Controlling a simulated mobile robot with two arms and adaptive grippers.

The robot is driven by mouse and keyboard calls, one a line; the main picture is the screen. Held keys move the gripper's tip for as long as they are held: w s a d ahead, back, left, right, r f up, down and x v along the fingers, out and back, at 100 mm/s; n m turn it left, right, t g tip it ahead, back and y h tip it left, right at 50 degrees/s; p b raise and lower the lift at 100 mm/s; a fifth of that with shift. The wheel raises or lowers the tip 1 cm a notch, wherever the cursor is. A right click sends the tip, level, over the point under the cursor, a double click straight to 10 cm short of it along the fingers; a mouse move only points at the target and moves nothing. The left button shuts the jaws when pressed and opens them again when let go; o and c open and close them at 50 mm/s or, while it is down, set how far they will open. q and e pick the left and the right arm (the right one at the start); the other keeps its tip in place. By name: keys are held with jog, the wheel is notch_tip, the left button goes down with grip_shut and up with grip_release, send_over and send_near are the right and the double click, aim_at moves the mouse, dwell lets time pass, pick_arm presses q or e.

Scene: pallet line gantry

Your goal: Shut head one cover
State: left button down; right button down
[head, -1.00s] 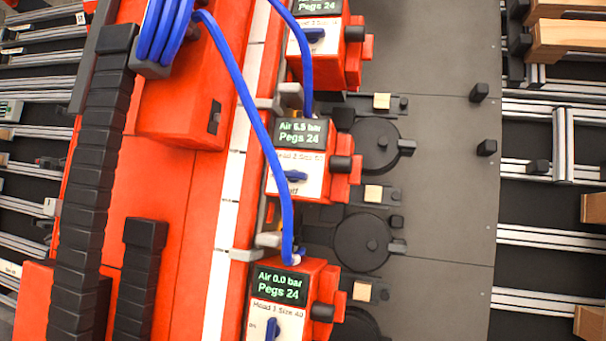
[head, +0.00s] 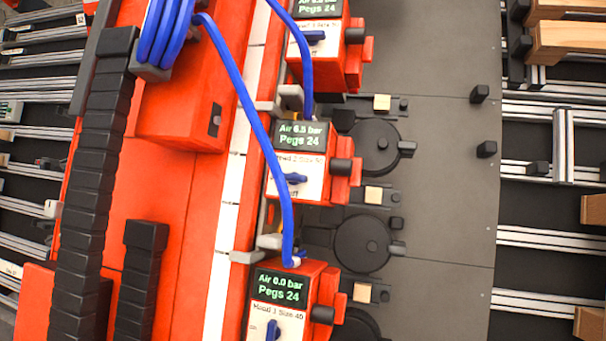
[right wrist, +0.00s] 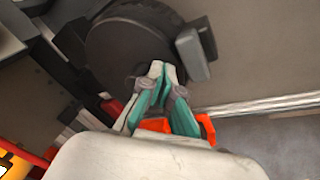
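The head one unit (head: 283,305) is an orange box at the bottom of the head view, with a display reading "Air 0.0 bar, Pegs 24" and a blue knob. A dark round disc (head: 355,325) beside it is partly hidden and cut off by the frame edge. I cannot tell which part is its cover or whether it is open. In the right wrist view my right gripper (right wrist: 164,72) has its teal fingers together, tips over a black disc (right wrist: 120,45) with a grey tab (right wrist: 196,52). I see nothing between the tips. My left gripper is not in view.
The head two unit (head: 300,165) and another unit (head: 322,45) stand farther up the row. More black discs (head: 375,147) lie on the grey plate (head: 440,170). Blue hoses (head: 245,100) cross in front.

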jog(key=s+a+r+p, duration=0.2)
jog(key=s+r+p, duration=0.2)
jog(key=s+p, duration=0.3)
jog(key=shift+s+a+r, duration=0.15)
jog(key=shift+s+r, duration=0.05)
jog(key=shift+s, duration=0.25)
dwell(0.9)
jog(key=s+d+f+m+g, duration=0.2)
jog(key=s+f+m, duration=0.2)
jog(key=s+f, duration=0.3)
jog(key=s+d+f+m+g, duration=0.2)
jog(key=s+d+f+m, duration=0.15)
jog(key=f, duration=0.65)
jog(key=s+d+f+m+g, duration=0.1)
jog(key=s+f+m+g, duration=0.1)
jog(key=s+f+m, duration=0.35)
jog(key=s+f+m+g, duration=0.2)
jog(key=s+f, duration=0.3)
jog(key=s, duration=0.5)
jog(key=s+d+f+m+g, duration=0.1)
jog(key=s+f+m, duration=0.4)
jog(key=s, duration=0.5)
jog(key=s+d+f+m+g, duration=0.1)
jog(key=s+f, duration=0.4)
jog(key=s, duration=0.6)
jog(key=shift+d+f+m+g+h, duration=0.3)
jog(key=shift+m+g, duration=0.5)
jog(key=shift+m, duration=0.4)
